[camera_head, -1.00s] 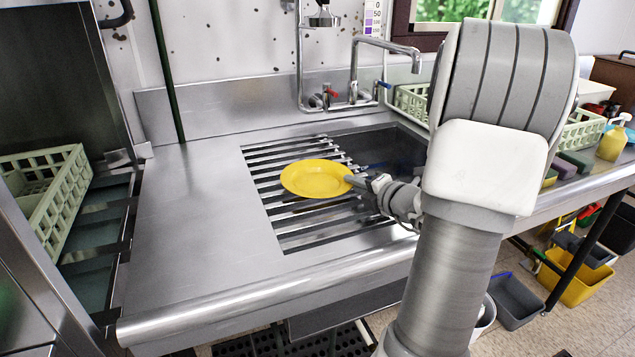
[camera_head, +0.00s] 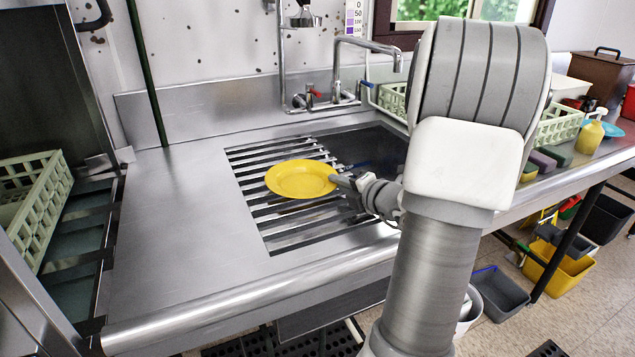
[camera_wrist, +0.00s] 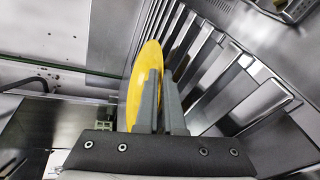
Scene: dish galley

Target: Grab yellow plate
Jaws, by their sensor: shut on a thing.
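The yellow plate (camera_head: 300,178) is a shallow round dish over the slatted rack of the sink in the head view. My gripper (camera_head: 338,182) is shut on its right rim. In the wrist view the plate (camera_wrist: 140,85) shows edge-on, with its rim between the two fingers of my gripper (camera_wrist: 160,100). The plate looks roughly level; I cannot tell for sure whether it touches the slats or is held just above them.
The slatted rack (camera_head: 275,235) lies in the steel counter (camera_head: 180,210). A faucet (camera_head: 340,75) stands behind the sink. A pale green crate (camera_head: 40,205) is at the left. Sponges (camera_head: 552,158) and a yellow bottle (camera_head: 590,135) stand at the right. The counter left of the rack is clear.

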